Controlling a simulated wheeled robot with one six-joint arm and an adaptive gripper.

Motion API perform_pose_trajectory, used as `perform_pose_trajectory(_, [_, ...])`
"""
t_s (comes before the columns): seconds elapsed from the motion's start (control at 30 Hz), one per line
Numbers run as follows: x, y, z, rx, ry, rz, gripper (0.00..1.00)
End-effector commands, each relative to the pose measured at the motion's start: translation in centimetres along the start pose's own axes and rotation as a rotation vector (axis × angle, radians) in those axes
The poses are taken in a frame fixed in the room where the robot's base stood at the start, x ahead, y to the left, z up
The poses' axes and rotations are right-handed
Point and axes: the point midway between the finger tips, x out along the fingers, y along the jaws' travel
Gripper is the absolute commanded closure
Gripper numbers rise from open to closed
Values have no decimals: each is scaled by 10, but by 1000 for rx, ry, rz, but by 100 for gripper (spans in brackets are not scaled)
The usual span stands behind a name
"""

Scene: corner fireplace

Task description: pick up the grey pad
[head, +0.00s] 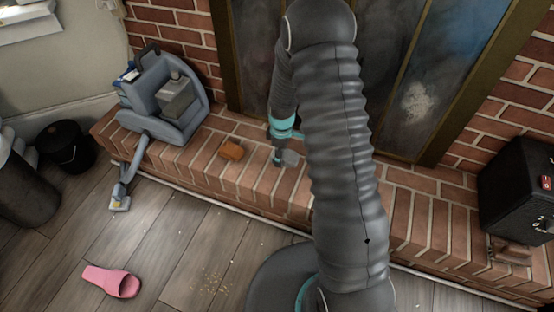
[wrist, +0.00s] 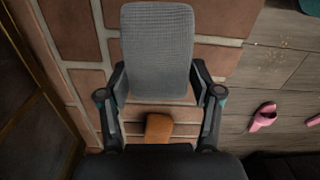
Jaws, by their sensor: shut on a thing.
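The grey pad (wrist: 157,48) is a flat, textured rectangle with rounded corners. In the wrist view it sits between the two fingers of my gripper (wrist: 159,82), which are shut on its left and right edges. In the head view my gripper (head: 280,155) is over the brick hearth, and part of the pad (head: 290,158) shows beside the fingers. My arm covers much of the area to the right. I cannot tell whether the pad touches the bricks or hangs just above them.
An orange-brown block (head: 232,150) lies on the hearth (head: 255,190) left of my gripper. A grey-blue cleaning machine (head: 170,98) stands at the hearth's left end, a black case (head: 518,190) at its right. A pink slipper (head: 112,281) lies on the wooden floor.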

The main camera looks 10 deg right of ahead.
Motion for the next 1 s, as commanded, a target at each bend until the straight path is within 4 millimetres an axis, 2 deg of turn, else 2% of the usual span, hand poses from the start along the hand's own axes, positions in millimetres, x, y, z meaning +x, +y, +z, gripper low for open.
perform_pose_trajectory(0.03, [-6, 1, 14, 8, 0, 0, 65])
perform_pose_trajectory(0.2, [-28, 3, 48, 7, 1, 2, 65])
perform_pose_trajectory(0.5, [-53, 4, 90, 5, 0, 1, 65])
perform_pose_trajectory(0.7, [-59, 4, 100, 2, 0, 0, 65])
perform_pose_trajectory(1.0, [-60, 4, 102, 2, 0, 0, 65])
